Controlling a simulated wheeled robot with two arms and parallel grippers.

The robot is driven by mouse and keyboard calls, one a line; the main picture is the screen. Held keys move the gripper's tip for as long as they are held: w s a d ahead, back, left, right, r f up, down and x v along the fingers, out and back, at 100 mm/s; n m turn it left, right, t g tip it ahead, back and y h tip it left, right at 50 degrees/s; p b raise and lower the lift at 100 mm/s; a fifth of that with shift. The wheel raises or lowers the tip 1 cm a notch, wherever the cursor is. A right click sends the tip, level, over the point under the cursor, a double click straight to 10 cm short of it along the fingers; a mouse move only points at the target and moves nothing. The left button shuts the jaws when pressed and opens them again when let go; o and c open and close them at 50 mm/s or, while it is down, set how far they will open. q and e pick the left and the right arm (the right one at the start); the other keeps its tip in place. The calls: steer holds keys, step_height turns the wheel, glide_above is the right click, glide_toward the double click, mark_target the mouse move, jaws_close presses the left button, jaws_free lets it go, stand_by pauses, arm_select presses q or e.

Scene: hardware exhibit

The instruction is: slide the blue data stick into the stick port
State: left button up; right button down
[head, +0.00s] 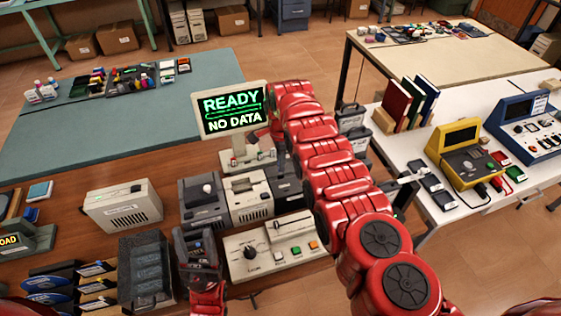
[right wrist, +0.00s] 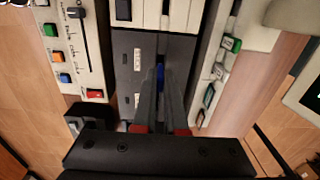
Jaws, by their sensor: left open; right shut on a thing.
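My right gripper (right wrist: 161,84) is shut on the blue data stick (right wrist: 160,72), of which only a small blue bit shows between the fingertips in the right wrist view. The stick is over a dark grey device (right wrist: 126,70). The stick port is hidden by the fingers, and I cannot tell whether the stick's tip is inside it. In the head view the red right arm hides its gripper and the stick; the dark device (head: 286,186) shows partly beside the arm.
A screen (head: 233,108) reads "READY NO DATA". A cream panel with dial and buttons (head: 272,262), a white device (head: 248,199), a grey one (head: 204,204) and a dark open bin (head: 145,268) crowd the bench. A side table with a yellow console (head: 459,143) stands right.

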steer(key=shift+w+f, duration=0.1)
steer(key=shift+f, duration=0.2)
steer(key=shift+r, duration=0.1)
stand_by(0.5)
steer(key=shift+f, duration=0.3)
stand_by(0.4)
steer(key=shift+f+b, duration=0.35)
steer(key=shift+b, duration=0.35)
stand_by(0.5)
steer(key=shift+f+b, duration=1.2)
